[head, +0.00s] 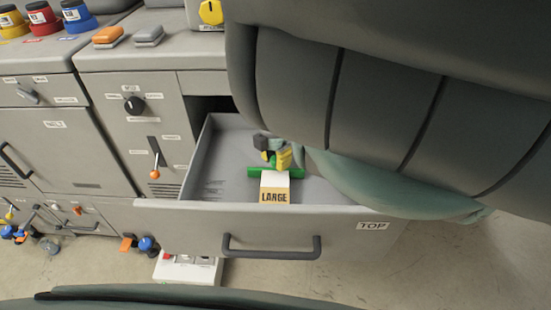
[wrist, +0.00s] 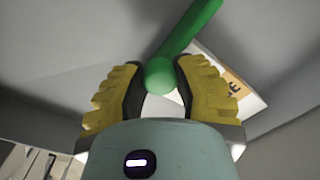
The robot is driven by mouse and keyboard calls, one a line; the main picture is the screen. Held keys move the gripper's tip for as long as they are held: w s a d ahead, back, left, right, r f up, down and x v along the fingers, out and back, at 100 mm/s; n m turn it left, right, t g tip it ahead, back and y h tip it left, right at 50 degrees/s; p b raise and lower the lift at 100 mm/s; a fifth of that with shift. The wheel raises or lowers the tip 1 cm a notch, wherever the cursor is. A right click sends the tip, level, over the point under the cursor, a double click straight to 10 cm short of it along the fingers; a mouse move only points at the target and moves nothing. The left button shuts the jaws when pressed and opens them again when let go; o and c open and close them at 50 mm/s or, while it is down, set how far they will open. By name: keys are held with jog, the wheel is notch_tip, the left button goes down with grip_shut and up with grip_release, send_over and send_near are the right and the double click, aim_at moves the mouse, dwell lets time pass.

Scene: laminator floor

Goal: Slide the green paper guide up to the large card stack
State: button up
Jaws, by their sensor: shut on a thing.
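The green paper guide (head: 256,172) is a green bar lying crosswise inside the open drawer. In the wrist view the guide (wrist: 188,28) runs up and to the right, with a round green knob at its near end. My gripper (head: 278,160), with yellow fingers, is shut on the guide's knob; the wrist view shows the knob between both fingers (wrist: 160,80). The large card stack (head: 274,196), white on top with a tan "LARGE" label, stands just in front of the guide. Its corner shows behind the right finger (wrist: 248,92). I cannot tell whether guide and stack touch.
The grey drawer (head: 190,222), labelled TOP, is pulled out, with its handle (head: 271,250) at the front. Its floor left of the guide looks clear. A cabinet with a black knob (head: 134,105) and an orange-tipped lever (head: 155,173) stands at the left.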

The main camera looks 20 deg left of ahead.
aim_at(275, 162)
grip_shut()
jog(key=shift+s+d+r+p, duration=0.1)
jog(key=shift+s+r+p, duration=0.05)
jog(key=shift+s+p, duration=0.3)
jog(key=shift+s+d, duration=0.1)
jog(key=shift+s, duration=0.2)
jog(key=o, duration=0.8)
grip_release()
jog(key=shift+s+f, duration=0.15)
jog(key=shift+f, duration=0.05)
jog(key=shift+o, duration=1.2)
jog(key=shift+r, duration=0.1)
jog(key=r, duration=0.6)
jog(key=shift+w, duration=0.3)
jog(key=shift+s+a+r, duration=0.1)
jog(key=shift+a+r, duration=0.1)
jog(key=shift+r, duration=0.5)
